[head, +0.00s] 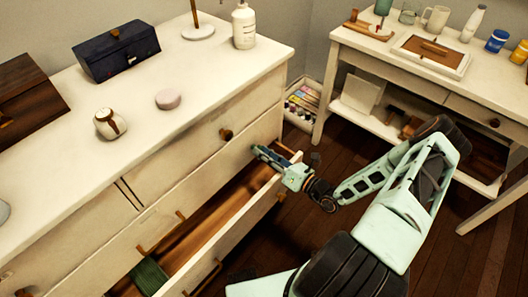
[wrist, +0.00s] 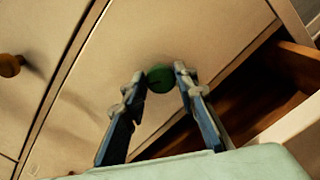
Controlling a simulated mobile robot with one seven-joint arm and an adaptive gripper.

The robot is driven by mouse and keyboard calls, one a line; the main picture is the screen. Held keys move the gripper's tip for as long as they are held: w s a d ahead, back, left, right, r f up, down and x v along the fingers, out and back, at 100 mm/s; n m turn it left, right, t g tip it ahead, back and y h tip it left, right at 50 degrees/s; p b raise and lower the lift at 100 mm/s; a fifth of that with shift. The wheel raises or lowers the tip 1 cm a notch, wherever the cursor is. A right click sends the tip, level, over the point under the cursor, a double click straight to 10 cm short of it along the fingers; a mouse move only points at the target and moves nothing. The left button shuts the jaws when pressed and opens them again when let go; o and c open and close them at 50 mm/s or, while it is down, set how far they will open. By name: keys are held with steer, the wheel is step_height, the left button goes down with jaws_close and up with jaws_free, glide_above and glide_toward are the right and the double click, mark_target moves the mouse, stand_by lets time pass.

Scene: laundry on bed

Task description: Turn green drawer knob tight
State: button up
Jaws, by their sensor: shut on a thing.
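The green drawer knob (wrist: 160,76) is round and sits on a cream drawer front in the wrist view. My gripper (wrist: 162,82) has one blue finger on each side of it and is shut on it at the fingertips. In the head view my gripper (head: 262,153) reaches the dresser's front near its right end, above an open drawer. The knob is hidden behind the fingers there. I cannot tell how tight the knob is.
Below the gripper an open drawer (head: 226,220) sticks out, with a green cloth (head: 150,276) inside. A brown knob (head: 226,134) is on the drawer front above. The dresser top (head: 190,120) carries several items. A side table (head: 350,42) stands at right.

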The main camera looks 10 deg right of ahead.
steer(key=m, duration=1)
steer(key=shift+d+f+m, duration=0.1)
steer(key=shift+f+m, duration=0.05)
steer(key=shift+m, duration=0.45)
steer(key=o, duration=1.1)
steer(key=shift+o, duration=0.2)
steer(key=v, duration=1.2)
